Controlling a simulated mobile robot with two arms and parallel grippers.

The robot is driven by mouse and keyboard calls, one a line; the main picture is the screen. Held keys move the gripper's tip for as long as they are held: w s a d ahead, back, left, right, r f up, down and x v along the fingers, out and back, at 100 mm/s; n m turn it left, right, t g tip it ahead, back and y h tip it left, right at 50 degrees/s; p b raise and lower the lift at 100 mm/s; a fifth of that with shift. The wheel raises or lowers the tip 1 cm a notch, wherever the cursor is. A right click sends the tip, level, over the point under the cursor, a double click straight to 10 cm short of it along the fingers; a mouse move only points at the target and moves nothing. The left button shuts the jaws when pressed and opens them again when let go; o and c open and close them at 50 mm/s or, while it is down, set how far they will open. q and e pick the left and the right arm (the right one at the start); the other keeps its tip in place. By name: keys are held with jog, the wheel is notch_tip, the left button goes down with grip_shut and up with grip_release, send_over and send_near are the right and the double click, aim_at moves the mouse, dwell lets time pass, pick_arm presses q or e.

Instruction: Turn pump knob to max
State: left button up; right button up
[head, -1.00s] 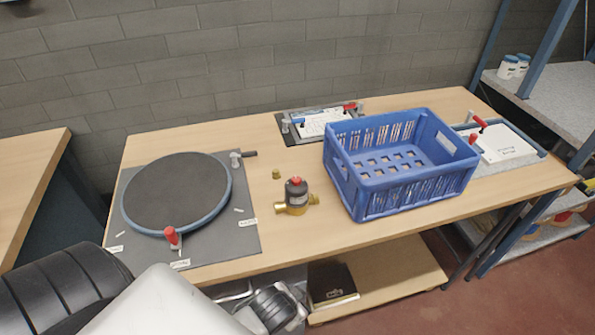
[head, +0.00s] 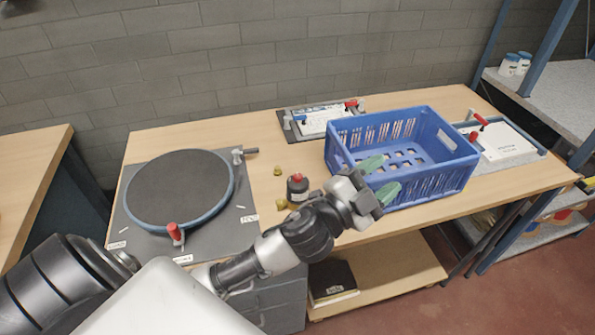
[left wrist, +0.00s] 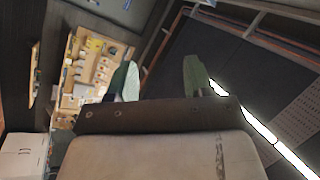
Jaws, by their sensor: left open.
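The pump (head: 298,187) stands on the wooden table (head: 150,140) in the head view, a dark body with a red knob (head: 297,177) on top and brass fittings. My left arm hides part of its lower right side. My left gripper (head: 380,178) is open and empty, with green fingertips in front of the blue crate, to the right of the pump. In the left wrist view its two green fingers (left wrist: 160,82) stand apart with nothing between them. My right gripper is in neither view.
A blue crate (head: 450,172) stands right of the pump. A round dark turntable (head: 180,185) with a red handle (head: 174,232) lies at left. Clamped boards sit at the back (head: 322,118) and right (head: 508,142).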

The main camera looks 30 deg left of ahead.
pick_arm(q)
jog(key=d+r+m+g+h, duration=0.4)
jog(key=d+m+g+h, duration=0.25)
jog(key=m+h, duration=0.5)
jog(key=m+g+y, duration=1.2)
jog(key=g+y, duration=0.1)
jog(key=y, duration=0.6)
send_over(298, 176)
notch_tip(298, 176, down, 6)
jog(key=shift+n, duration=0.25)
notch_tip(298, 176, down, 11)
jog(key=shift+a+r+p, duration=0.1)
jog(key=shift+p, duration=0.65)
jog(key=c, duration=0.9)
jog(key=shift+c, duration=0.2)
